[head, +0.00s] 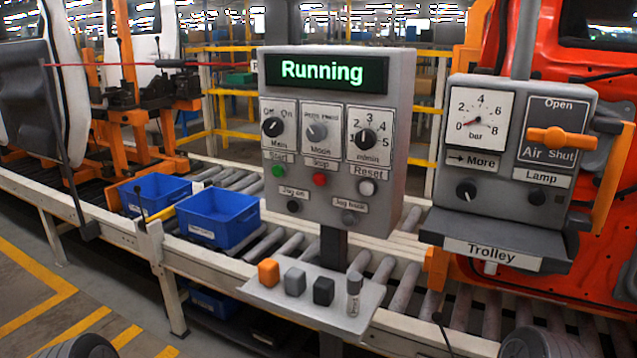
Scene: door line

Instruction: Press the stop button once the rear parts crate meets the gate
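The stop button (319,179) is a red knob on the grey control box (392,130), under the mode dial. The box's green display reads "Running". Two blue crates stand on the roller conveyor. The rear, left crate (155,193) is partly hidden by the nearer crate (218,217). A short yellow bar (163,214) lies between them at a white post with a black rod; I cannot tell whether this is the gate or whether a crate touches it. Dark rounded parts of my arms show at the bottom corners; neither gripper is in view.
A green start button (278,171) and white reset button (366,187) flank the stop button. Below the box, a small shelf (312,312) holds several blocks and a small cylinder. A trolley panel (510,170) with gauge and orange lever stands at right.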

